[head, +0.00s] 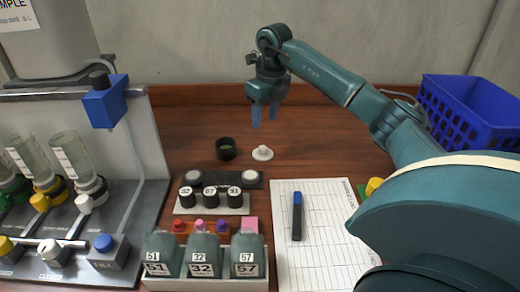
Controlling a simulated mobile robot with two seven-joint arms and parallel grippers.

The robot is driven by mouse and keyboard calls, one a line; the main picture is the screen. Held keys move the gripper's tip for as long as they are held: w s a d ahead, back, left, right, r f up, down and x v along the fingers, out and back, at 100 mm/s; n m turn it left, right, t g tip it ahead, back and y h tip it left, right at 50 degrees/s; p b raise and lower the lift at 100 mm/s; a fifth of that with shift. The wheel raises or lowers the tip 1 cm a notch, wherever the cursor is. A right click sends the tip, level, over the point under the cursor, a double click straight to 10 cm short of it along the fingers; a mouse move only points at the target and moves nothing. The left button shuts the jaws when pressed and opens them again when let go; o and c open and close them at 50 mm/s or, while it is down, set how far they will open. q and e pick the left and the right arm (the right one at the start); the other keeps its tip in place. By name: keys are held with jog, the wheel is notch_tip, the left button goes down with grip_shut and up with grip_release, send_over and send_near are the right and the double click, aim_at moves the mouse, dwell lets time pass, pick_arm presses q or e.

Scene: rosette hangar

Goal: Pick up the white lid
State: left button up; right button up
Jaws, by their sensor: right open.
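The white lid (262,153) lies on the brown table, a small round disc with a raised knob on top. A black round cup or cap (226,149) stands just left of it. My right gripper (263,116) comes in from the right and hangs above and behind the lid, fingers pointing down. It is open and empty, apart from the lid. My left gripper is not in view.
A rack of numbered bottles (204,285) stands in front, with numbered black caps (208,197) behind it. A dispenser station (140,200) fills the left. A paper sheet (325,240) with a blue-black marker (297,216) and a blue basket (470,118) are right. The table behind the lid is clear.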

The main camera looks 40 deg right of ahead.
send_over(263, 147)
jog(key=s, duration=0.1)
jog(key=f, duration=0.5)
jog(key=shift+a, duration=0.4)
jog(key=shift+w+d+f, duration=0.1)
jog(key=shift+f, duration=0.8)
jog(key=shift+w+d+f, duration=0.15)
jog(key=shift+f, duration=0.75)
jog(key=shift+w+d+f, duration=0.1)
jog(key=shift+f, duration=0.8)
jog(key=shift+c, duration=0.2)
grip_shut()
